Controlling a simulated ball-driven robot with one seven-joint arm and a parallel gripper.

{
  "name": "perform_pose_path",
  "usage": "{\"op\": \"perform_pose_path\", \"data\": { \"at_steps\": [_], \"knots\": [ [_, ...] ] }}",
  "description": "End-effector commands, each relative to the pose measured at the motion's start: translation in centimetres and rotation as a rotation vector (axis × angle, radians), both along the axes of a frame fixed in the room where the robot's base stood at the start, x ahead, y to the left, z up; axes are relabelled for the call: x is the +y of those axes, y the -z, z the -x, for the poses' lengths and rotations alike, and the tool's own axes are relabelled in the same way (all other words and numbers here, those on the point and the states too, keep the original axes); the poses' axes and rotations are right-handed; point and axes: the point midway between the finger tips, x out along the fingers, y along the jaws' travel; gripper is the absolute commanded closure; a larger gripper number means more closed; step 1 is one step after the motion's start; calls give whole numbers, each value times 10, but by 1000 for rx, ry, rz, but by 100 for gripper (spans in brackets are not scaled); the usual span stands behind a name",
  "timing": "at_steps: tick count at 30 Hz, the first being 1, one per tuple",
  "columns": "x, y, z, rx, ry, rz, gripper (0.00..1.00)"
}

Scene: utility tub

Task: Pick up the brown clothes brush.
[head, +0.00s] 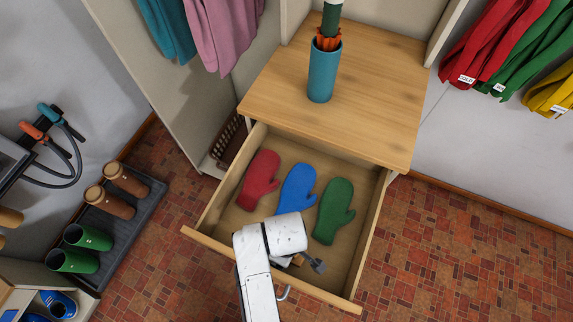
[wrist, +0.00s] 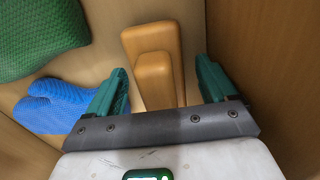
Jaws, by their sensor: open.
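The brown clothes brush (wrist: 153,48) lies in the open drawer, seen in the wrist view as a light brown block with a narrower raised part. My gripper (wrist: 161,76) is open, with one teal finger on each side of the brush's near part and a gap on both sides. Whether the fingers are level with it or above it I cannot tell. In the head view my gripper (head: 304,262) reaches over the drawer's front, and my arm hides most or all of the brush there.
Red (head: 259,180), blue (head: 298,188) and green (head: 333,210) mittens lie behind in the drawer (head: 200,242). The blue one is close to my left finger in the wrist view. A drawer wall (wrist: 262,70) rises close to the right finger. A blue holder (head: 323,75) stands on the cabinet top.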

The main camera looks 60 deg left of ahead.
Motion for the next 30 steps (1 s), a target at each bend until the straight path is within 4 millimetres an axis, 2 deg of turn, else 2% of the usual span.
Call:
{"op": "perform_pose_path", "data": {
  "at_steps": [3, 10, 27, 29, 30],
  "knots": [
    [0, 7, 0, 0, 0, 0, 15],
    [0, 8, 0, 0, 0, -1, 16],
    [0, 8, 0, -1, 0, 0, 70],
    [0, 7, 0, 0, 0, -1, 75],
    [0, 7, 0, 0, 0, -1, 80]
  ]
}}
